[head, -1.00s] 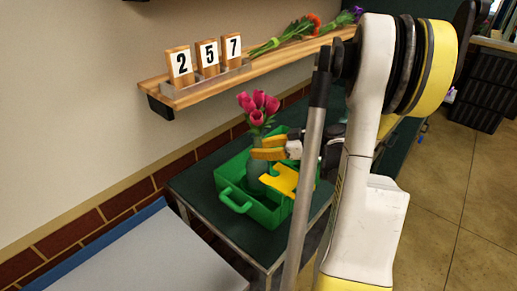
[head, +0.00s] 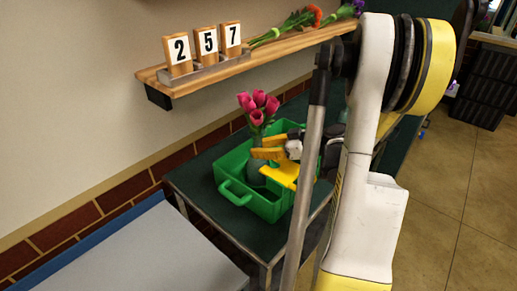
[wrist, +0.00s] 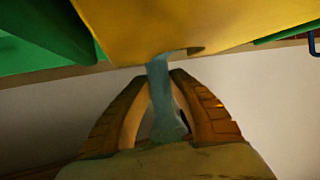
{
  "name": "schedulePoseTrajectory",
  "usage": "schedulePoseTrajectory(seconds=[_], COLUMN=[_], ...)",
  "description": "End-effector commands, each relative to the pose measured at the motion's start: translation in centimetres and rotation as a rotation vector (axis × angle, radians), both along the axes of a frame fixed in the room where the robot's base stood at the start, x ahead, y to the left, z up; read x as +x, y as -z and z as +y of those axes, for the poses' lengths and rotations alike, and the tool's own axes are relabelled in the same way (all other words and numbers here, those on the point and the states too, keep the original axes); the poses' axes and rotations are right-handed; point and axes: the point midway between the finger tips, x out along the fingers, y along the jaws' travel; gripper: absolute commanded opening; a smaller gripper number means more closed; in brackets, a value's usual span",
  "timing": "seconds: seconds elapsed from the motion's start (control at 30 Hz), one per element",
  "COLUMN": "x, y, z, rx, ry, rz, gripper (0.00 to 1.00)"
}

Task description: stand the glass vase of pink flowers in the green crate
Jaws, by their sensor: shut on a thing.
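The glass vase (head: 254,173) with pink flowers (head: 258,105) stands about upright inside the green crate (head: 236,193) in the head view. Its lower part is within the crate walls; whether its base touches the crate floor is hidden. My gripper (head: 264,154) reaches in from the right, its yellow fingers closed on the vase just below the blooms. In the wrist view the grey-green vase (wrist: 162,95) shows between the two fingers, and part of the green crate (wrist: 40,35) shows at the upper left.
The crate sits on a dark green table (head: 195,178). A wooden shelf (head: 225,72) above it holds number cards 2, 5, 7 (head: 206,43) and loose flowers (head: 290,25). A grey surface with a blue edge (head: 150,255) lies at the front left.

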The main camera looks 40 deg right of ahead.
Motion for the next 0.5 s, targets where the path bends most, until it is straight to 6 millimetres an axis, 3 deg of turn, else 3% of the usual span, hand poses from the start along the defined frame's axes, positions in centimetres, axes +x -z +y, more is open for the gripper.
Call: schedulePoseTrajectory(seconds=[0.5], x=[-0.02], y=[0.67], z=[0.06], rx=[0.000], ry=[-0.001], rz=[0.000], gripper=[0.00])
